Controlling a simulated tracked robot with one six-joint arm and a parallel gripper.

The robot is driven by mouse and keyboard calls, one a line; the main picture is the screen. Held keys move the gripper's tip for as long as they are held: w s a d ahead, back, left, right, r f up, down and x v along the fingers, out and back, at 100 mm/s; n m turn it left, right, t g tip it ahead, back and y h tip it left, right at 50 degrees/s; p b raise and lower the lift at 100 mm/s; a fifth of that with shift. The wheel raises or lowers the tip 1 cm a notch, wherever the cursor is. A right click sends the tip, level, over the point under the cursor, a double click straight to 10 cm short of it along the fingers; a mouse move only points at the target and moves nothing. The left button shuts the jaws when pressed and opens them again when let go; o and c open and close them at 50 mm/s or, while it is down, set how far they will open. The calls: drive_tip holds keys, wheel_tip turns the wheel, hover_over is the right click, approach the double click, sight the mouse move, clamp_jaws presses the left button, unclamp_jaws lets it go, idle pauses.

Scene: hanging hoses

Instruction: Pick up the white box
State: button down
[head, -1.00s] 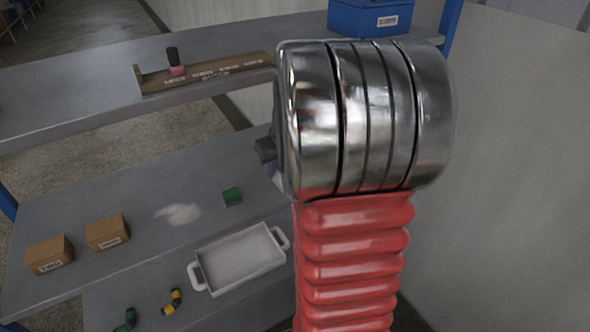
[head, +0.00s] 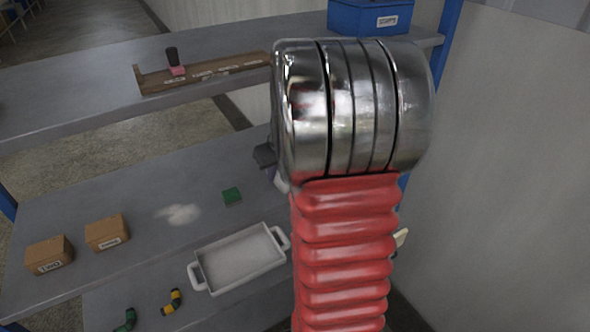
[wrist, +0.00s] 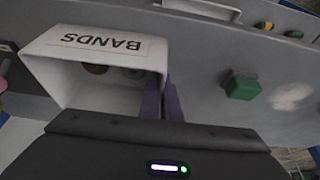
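The white box (wrist: 100,55) fills the upper left of the wrist view. It is open, has a label reading BANDS that appears upside down, and a few round items show dimly inside. My gripper (wrist: 164,95) has its two dark purple fingers close together at the box's right wall, one on each side, with the thin wall between them. In the head view my arm hides the gripper and most of the area behind it; a small pale piece (head: 401,238) shows right of the arm, and I cannot tell whether it is the box.
A green block (head: 232,196) and a whitish patch (head: 178,214) are on the lower grey shelf (head: 120,190). Two brown boxes (head: 107,233) stand at left. A white tray (head: 238,258) lies near the front. A blue bin (head: 370,17) and a wooden rack (head: 205,72) are on the upper shelf.

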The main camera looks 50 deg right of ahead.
drive_tip(key=shift+r, duration=0.15)
idle(0.5)
drive_tip(key=shift+r, duration=0.65)
drive_tip(key=s+a, duration=0.2)
drive_tip(key=s, duration=0.6)
drive_tip(key=s+a, duration=0.3)
drive_tip(key=s, duration=0.6)
drive_tip(key=shift+s, duration=0.2)
